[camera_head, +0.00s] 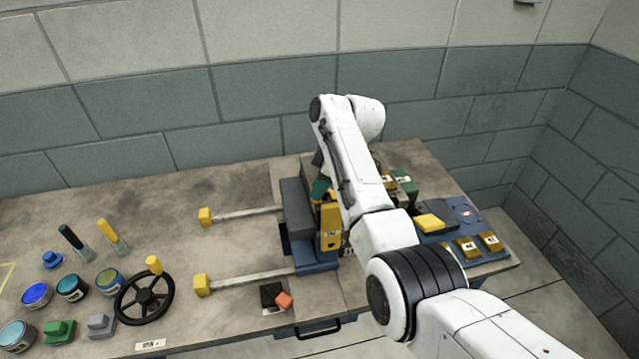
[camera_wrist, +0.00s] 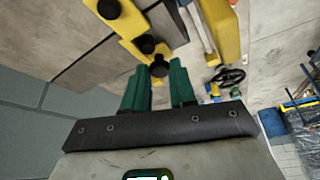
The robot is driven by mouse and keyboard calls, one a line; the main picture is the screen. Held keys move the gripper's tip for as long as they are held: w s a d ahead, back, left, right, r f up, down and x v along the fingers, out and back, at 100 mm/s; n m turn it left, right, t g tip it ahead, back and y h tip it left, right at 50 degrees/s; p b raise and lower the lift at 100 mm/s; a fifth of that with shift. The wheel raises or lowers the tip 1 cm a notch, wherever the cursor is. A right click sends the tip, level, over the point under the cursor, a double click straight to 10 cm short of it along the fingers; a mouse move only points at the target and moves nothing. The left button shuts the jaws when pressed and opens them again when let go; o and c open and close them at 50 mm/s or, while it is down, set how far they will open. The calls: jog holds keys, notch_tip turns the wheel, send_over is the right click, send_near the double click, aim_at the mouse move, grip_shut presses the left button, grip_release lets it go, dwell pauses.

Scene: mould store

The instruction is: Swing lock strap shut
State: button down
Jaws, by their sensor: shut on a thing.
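The lock strap is a yellow bar with black round knobs, running diagonally at the top of the wrist view (camera_wrist: 130,30). My gripper (camera_wrist: 159,67) has green fingers, and they are closed around the black knob (camera_wrist: 160,69) at the strap's lower end. In the head view a yellow plate (camera_head: 331,228), which may be the strap or its mount, stands against the dark grey mould block (camera_head: 296,205). My gripper's green part (camera_head: 320,189) shows just above it. My white arm hides much of the mould's right side, so I cannot tell the strap's full angle there.
Two rods with yellow ends (camera_head: 205,217) reach left from the mould. A black handwheel (camera_head: 145,297), paint pots (camera_head: 37,295) and small coloured blocks stand at the left. A blue panel with yellow blocks (camera_head: 468,248) lies at the right.

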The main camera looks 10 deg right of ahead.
dwell(0.3)
jog(key=c, duration=0.9)
grip_release()
jog(key=shift+r, duration=0.1)
jog(key=b+v, duration=0.1)
jog(key=v, duration=0.9)
jog(key=shift+d+r, duration=0.1)
jog(key=shift+r, duration=0.25)
jog(key=shift+s+f, duration=0.1)
